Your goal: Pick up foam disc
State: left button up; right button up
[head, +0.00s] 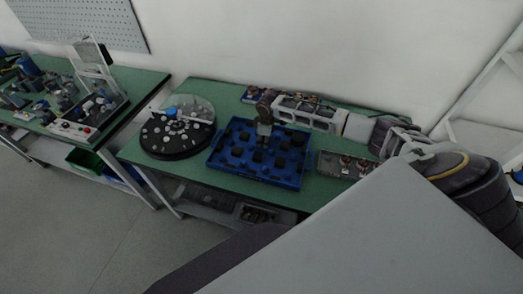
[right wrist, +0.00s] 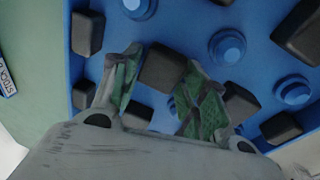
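My right gripper (head: 263,142) points down over the blue tray (head: 215,160), its arm reaching in from the right. In the right wrist view, my right gripper (right wrist: 160,72) has its two green-padded fingers spread apart. A dark block (right wrist: 160,66) shows between the fingertips; I cannot tell whether it is between them or below them, and no grip on it shows. Several similar dark blocks (right wrist: 87,32) and round blue pegs (right wrist: 228,46) are in the tray. I cannot make out which piece is the foam disc. My left gripper is not in view.
A black round turntable (head: 172,152) with several small pale pieces stands left of the tray. A grey tray with parts (head: 340,166) lies to the right on the green table (head: 190,183). Another cluttered table (head: 150,80) stands further left.

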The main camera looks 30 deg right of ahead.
grip_shut()
jog(key=shift+r, duration=0.2)
jog(key=shift+w+r, duration=0.1)
jog(key=shift+r, duration=0.7)
notch_tip(320, 180, up, 8)
jog(key=shift+b, duration=0.4)
jog(key=shift+r, duration=0.15)
jog(key=shift+a, duration=0.1)
dwell(0.4)
